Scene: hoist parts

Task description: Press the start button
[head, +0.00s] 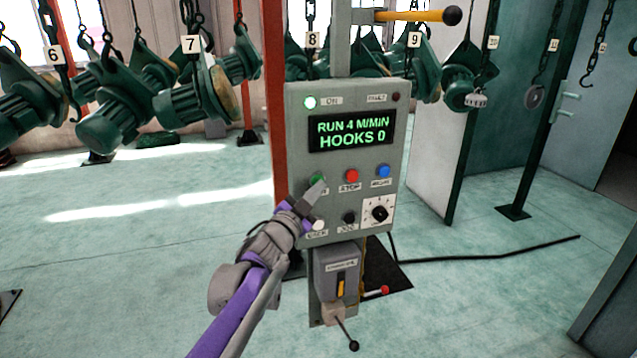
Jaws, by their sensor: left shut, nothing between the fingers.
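A grey control panel (343,222) stands upright in the middle of the head view. Its green button (317,179) is at the left of the button row, its label partly hidden by my gripper. My left gripper (318,186) is shut and empty, its tip at the lower edge of the green button; I cannot tell whether it touches. A red button (352,175) labelled STOP and a blue button (384,171) sit to the right. The display (350,133) reads "RUN 4 M/MIN HOOKS 0". My right gripper is not in view.
Below the buttons are a white button (318,225), a black button (349,217) and a dial (380,211). A grey switch box (338,268) hangs under the panel. Green hoist parts (115,125) hang from numbered hooks behind. A black cable (490,255) runs across the floor at right.

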